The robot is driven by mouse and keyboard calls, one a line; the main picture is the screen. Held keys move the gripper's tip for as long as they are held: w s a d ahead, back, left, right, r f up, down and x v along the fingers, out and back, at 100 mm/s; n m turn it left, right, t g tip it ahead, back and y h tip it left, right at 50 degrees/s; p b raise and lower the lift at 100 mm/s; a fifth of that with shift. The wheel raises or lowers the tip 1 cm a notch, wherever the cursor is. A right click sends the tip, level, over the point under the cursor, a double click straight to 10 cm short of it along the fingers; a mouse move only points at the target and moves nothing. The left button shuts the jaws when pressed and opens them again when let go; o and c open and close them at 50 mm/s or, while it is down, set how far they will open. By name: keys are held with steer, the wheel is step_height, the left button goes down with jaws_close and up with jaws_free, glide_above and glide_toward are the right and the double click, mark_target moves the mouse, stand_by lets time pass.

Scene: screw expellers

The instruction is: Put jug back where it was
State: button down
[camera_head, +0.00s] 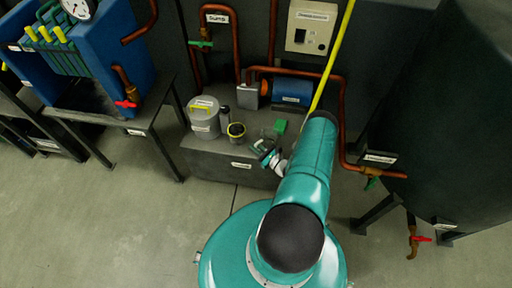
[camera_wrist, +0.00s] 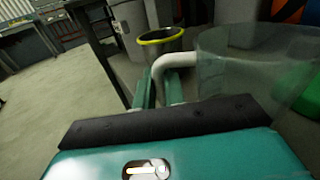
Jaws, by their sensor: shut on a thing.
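The jug (camera_wrist: 245,72) is clear, with a white bent handle (camera_wrist: 176,60), and fills the upper right of the wrist view. My gripper (camera_wrist: 160,88) is shut on the handle, with its teal fingers either side of it. In the head view my gripper (camera_head: 268,157) is at the front of a low grey bench (camera_head: 215,158), and the jug is small and hard to make out there. I cannot tell whether the jug's base touches the bench.
Copper pipes (camera_head: 341,110) and a blue motor (camera_head: 292,91) are behind. A large dark tank (camera_head: 450,110) is at right.

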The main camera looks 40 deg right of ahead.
steer(key=c, duration=1.5)
jaws_free()
